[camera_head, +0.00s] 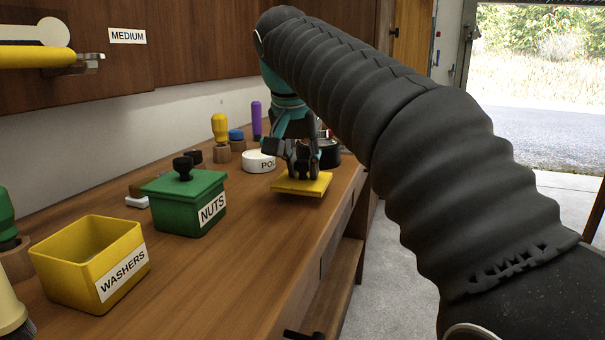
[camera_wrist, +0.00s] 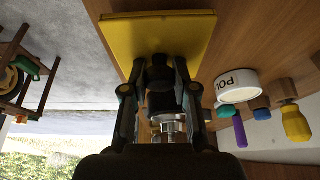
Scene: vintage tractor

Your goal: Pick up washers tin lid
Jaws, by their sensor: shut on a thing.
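The yellow washers tin lid (camera_head: 301,186) is a flat square plate near the bench's right front edge. It also shows in the wrist view (camera_wrist: 160,35), at the top. My gripper (camera_head: 302,170) is above the lid, with its fingers shut on the lid's dark knob; the fingers mostly hide the knob. In the wrist view my gripper (camera_wrist: 160,72) reaches to the lid's middle. I cannot tell whether the lid touches the bench. The yellow washers tin (camera_head: 92,262) stands open, without a lid, at the front left.
The green nuts tin (camera_head: 184,205) with its lid on stands between the washers tin and the yellow lid. A white round tin (camera_head: 258,161) stands close behind the yellow lid. Screwdrivers with yellow (camera_head: 219,127) and purple (camera_head: 257,120) handles stand farther back. Bare bench (camera_head: 215,270) lies at the front.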

